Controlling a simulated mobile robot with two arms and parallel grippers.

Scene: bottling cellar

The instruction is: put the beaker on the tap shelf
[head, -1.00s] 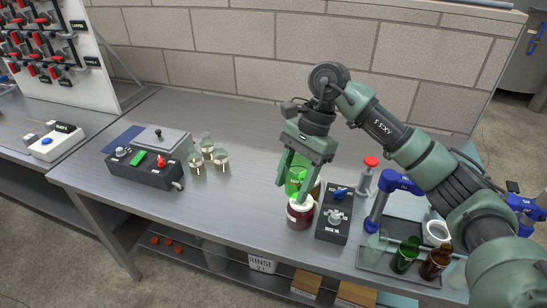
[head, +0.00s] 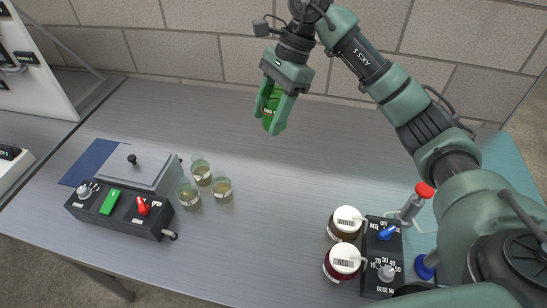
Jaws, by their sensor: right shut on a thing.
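My right gripper (head: 272,107) is in the upper middle, raised over the table. It is shut on a green beaker (head: 269,116) with a printed mark that seems to read 100. The fingers hide part of the beaker. It is held clear of the table, and nothing is directly touching it from below. I cannot make out the tap shelf in this view. My left gripper is not in view.
A dark control box (head: 123,207) with a grey plate stands left, beside several small glass vessels (head: 201,173). Two white-lidded jars (head: 344,262) stand at the right by a dosing box (head: 383,258) and a red-topped item (head: 413,205). The table's middle (head: 275,190) is clear.

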